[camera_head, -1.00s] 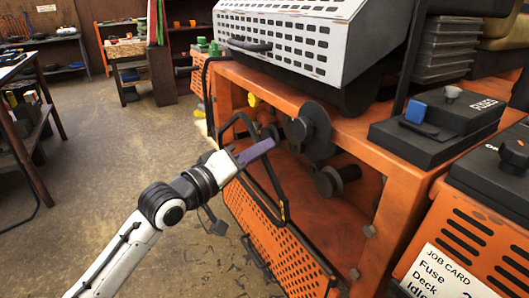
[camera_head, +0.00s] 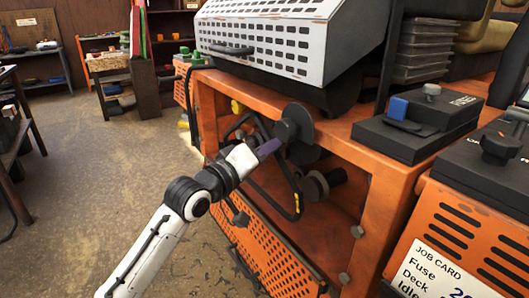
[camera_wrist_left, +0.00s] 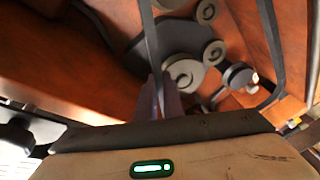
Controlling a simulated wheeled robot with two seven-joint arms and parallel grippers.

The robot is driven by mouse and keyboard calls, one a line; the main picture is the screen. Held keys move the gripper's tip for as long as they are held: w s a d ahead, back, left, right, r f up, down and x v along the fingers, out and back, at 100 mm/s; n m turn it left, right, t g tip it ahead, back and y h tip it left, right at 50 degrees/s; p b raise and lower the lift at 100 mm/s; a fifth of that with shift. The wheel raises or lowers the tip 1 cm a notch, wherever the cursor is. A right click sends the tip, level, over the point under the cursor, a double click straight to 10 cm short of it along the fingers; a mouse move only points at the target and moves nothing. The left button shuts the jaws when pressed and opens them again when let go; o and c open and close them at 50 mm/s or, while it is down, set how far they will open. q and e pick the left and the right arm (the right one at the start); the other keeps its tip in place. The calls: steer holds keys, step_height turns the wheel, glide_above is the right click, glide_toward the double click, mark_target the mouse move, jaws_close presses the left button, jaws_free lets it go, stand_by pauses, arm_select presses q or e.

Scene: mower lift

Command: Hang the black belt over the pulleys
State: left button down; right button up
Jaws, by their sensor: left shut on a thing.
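The black belt (camera_head: 289,179) hangs as a long loop in front of the open orange machine bay. My left gripper (camera_head: 268,148) is shut on it near its upper part. In the left wrist view the belt (camera_wrist_left: 151,40) runs up from my gripper (camera_wrist_left: 162,97), with another strand to the right. A large dark pulley (camera_head: 297,122) is close to the right of my fingertips. A smaller lower pulley (camera_head: 321,185) sits below it. The wrist view shows several grey pulley faces (camera_wrist_left: 186,75) just beyond the fingers. I cannot tell whether the belt touches any pulley. My right gripper is out of view.
A white slotted cover (camera_head: 275,38) is above the bay. The orange frame post (camera_head: 377,225) bounds it on the right. A perforated orange panel (camera_head: 270,255) slopes out below. A black box with a blue switch (camera_head: 398,107) sits at right. Open floor lies left.

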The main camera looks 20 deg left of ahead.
arm_select(q)
steer(key=shift+w+d+b, duration=0.8)
steer(key=shift+w+d, duration=0.6)
steer(key=shift+w, duration=0.3)
steer(key=shift+s+a+r+p, duration=0.1)
steer(key=shift+p, duration=0.45)
steer(key=shift+w+d+p, duration=0.45)
steer(key=shift+w+d, duration=0.75)
steer(key=shift+w, duration=0.3)
steer(key=shift+w, duration=0.1)
